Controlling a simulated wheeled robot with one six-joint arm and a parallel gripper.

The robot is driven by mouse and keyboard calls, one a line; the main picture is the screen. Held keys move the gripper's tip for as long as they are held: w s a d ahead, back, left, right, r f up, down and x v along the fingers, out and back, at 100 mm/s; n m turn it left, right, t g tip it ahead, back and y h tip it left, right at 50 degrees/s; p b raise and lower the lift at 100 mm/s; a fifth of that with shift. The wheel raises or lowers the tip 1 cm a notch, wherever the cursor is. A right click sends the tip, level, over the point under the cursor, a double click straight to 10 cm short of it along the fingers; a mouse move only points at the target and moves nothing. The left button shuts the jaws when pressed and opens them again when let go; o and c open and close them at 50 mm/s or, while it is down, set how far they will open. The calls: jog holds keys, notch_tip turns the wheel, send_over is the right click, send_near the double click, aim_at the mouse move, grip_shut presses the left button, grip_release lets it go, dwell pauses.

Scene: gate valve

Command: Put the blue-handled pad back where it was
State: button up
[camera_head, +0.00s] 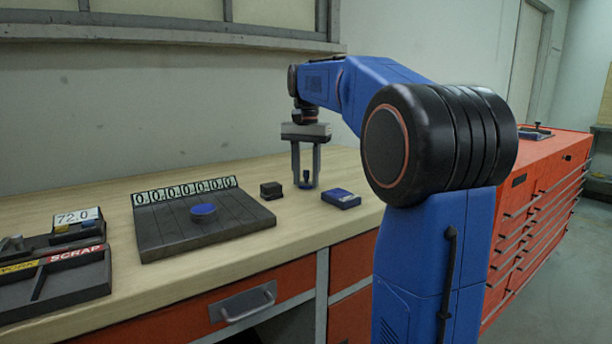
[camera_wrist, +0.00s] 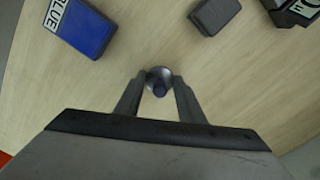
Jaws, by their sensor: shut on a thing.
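The blue-handled pad (camera_head: 305,177) is between the fingertips of my gripper (camera_head: 306,178), low over the wooden bench. In the wrist view its dark blue handle (camera_wrist: 159,90) sits between the two fingers of my gripper (camera_wrist: 157,92), with a round grey part beyond it. My gripper is shut on it and points down. I cannot tell whether the pad touches the bench. A flat blue box (camera_head: 341,198) lies just right of my gripper; in the wrist view the same box (camera_wrist: 84,28) has a label reading BLUE.
A small dark block (camera_head: 271,190) stands left of my gripper. Further left is a dark grooved board (camera_head: 160,237) with a number strip and a blue-topped disc (camera_head: 203,213). A dark tray (camera_head: 68,278) marked SCRAP is at far left. A red drawer cabinet (camera_head: 535,200) stands right.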

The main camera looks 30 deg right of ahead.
aim_at(306, 170)
jog(key=o, duration=0.9)
jog(key=shift+o, duration=0.2)
notch_tip(306, 170, up, 12)
dwell(0.4)
